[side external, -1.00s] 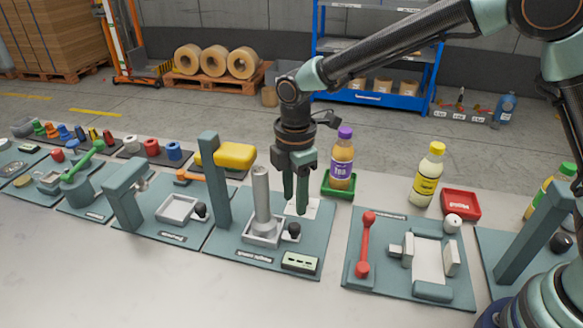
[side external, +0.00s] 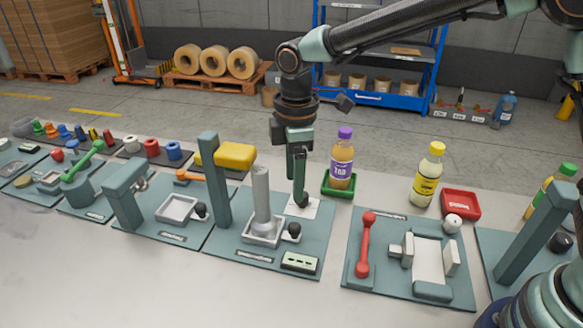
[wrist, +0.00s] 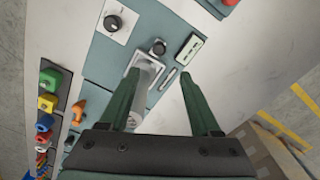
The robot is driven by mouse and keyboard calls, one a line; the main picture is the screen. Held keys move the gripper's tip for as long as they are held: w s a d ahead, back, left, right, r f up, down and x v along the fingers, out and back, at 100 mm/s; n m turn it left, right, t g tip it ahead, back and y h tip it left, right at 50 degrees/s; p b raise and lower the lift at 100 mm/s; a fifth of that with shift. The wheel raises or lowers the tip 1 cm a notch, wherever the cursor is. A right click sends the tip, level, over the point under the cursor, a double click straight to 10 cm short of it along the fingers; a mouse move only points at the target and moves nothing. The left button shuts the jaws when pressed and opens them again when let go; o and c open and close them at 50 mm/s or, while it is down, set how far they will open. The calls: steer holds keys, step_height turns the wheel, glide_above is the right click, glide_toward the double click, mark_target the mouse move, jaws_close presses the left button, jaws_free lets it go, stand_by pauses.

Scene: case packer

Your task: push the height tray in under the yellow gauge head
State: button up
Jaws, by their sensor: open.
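The height tray (side external: 250,241) is a small pale grey tray with a black knob (side external: 294,229) at its right side. A tall grey cylinder (side external: 262,195) stands upright in it. The yellow gauge head (side external: 235,156) sits on a grey-green post, up and to the left of the cylinder; the tray is out in front of it. My gripper (side external: 299,203) is open and empty, pointing down just behind and right of the knob. In the wrist view, the tray (wrist: 139,58), cylinder (wrist: 148,77) and knob (wrist: 158,47) show between and beyond my open fingers (wrist: 160,75).
A white plate with a dark dial (wrist: 113,23) lies on the same base, close to my fingertips in the side view. A display box (side external: 300,262) is at the front. A purple-capped bottle (side external: 342,160) in a green tray stands behind right. A red-handled fixture (side external: 365,245) is right.

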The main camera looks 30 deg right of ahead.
mark_target(294, 227)
step_height(294, 227, down, 12)
steer(key=m, duration=0.3)
steer(key=shift+w+d+m, duration=0.1)
steer(key=shift+m, duration=0.2)
jaws_close()
stand_by(0.3)
stand_by(1.3)
